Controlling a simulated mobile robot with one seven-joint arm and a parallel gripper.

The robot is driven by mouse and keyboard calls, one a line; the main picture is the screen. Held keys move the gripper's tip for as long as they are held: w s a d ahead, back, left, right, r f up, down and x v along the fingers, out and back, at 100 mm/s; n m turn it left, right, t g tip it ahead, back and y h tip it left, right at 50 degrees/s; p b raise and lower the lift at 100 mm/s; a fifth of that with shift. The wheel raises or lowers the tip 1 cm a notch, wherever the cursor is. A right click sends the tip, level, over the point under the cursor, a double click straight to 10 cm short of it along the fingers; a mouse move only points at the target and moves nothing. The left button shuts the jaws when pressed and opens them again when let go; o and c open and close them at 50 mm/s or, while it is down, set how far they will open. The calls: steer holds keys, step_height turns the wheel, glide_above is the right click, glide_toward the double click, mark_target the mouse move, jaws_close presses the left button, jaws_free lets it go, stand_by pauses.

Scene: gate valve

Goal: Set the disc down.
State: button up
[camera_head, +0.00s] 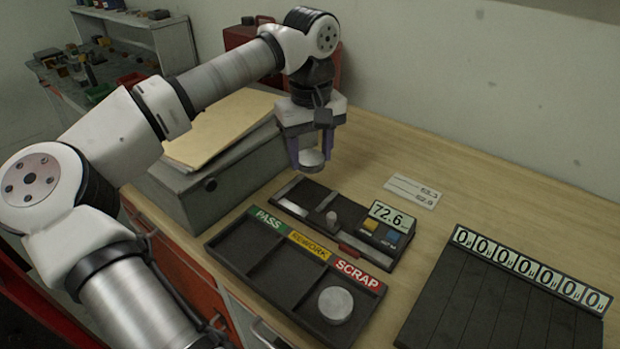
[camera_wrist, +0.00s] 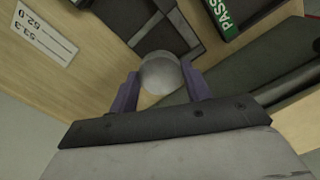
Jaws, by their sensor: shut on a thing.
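My gripper (camera_head: 312,152) is shut on a small round grey disc (camera_head: 312,160), held above the bench near the far end of the gauge. In the wrist view the disc (camera_wrist: 161,73) sits between the two purple fingers. The gauge (camera_head: 320,212) is a dark slab with a small metal post and a display reading 72.6. In front of it is the black sorting tray (camera_head: 247,262), with compartments marked PASS, REWORK and SCRAP. Another grey disc (camera_head: 336,304) lies in the SCRAP compartment. The PASS and REWORK compartments look empty.
A dark rack (camera_head: 470,303) with several slots and labels reading 0 stands at the right. A grey box (camera_head: 196,187) with folders on top is left of my gripper. Bare bench lies at the back right.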

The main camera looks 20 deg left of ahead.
mark_target(311, 196)
steer(key=shift+f+p, duration=0.55)
steer(key=shift+f, duration=3.2)
steer(key=shift+f, duration=0.1)
steer(key=o, duration=0.8)
steer(key=shift+f, duration=0.15)
steer(key=shift+o, duration=0.8)
steer(key=shift+r, duration=0.3)
step_height(311, 196, up, 12)
steer(key=shift+b, duration=0.9)
